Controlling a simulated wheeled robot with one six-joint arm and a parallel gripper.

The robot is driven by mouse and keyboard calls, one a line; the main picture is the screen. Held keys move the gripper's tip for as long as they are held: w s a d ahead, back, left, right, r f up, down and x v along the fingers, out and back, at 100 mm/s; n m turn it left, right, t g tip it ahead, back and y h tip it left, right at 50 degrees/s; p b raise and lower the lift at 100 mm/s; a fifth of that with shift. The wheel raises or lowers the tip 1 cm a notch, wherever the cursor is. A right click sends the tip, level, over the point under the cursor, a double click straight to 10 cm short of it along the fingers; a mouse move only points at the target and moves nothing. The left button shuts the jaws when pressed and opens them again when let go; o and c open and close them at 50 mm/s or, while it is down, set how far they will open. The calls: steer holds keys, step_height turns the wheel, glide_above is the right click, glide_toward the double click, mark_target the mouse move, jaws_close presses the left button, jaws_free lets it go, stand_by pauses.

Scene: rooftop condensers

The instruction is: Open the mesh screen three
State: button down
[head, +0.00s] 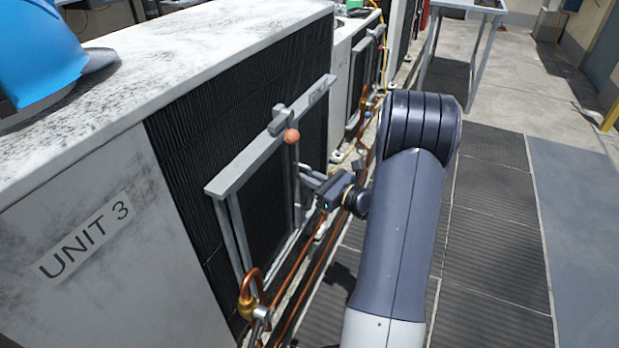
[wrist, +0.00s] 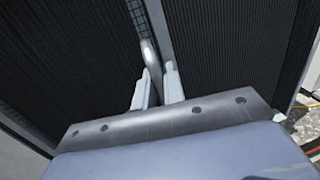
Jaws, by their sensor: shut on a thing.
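The condenser labelled UNIT 3 (head: 85,235) stands at the left in the head view, with dark finned sides. A grey-framed mesh screen (head: 262,205) is on its side, with an orange ball (head: 291,136) near the top rail. My gripper (head: 308,178) reaches the screen from the right, at about mid-height. In the wrist view its two pale fingers (wrist: 158,92) are closed around a grey handle bar (wrist: 150,55) in front of the dark surface. My fingers hide the lower part of the bar. I cannot tell how far the screen stands open.
Copper pipes (head: 318,265) run low along the unit, with a brass fitting (head: 252,305) near the front. A blue hard hat (head: 38,50) sits on the unit's top. Another unit and a metal table (head: 480,8) stand farther back. The walkway (head: 490,240) at the right is clear.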

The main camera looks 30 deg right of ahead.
steer(key=c, duration=1.6)
jaws_free()
steer(key=shift+s+d, duration=0.1)
steer(key=shift+d, duration=0.05)
steer(key=p+v, duration=0.2)
steer(key=v, duration=0.8)
steer(key=shift+s, duration=0.3)
steer(key=x, duration=0.3)
steer(key=b+x, duration=0.1)
steer(key=x, duration=0.3)
steer(key=b+x, duration=0.1)
steer(key=x, duration=0.3)
steer(key=shift+w+d, duration=0.15)
steer(key=shift+d, duration=0.25)
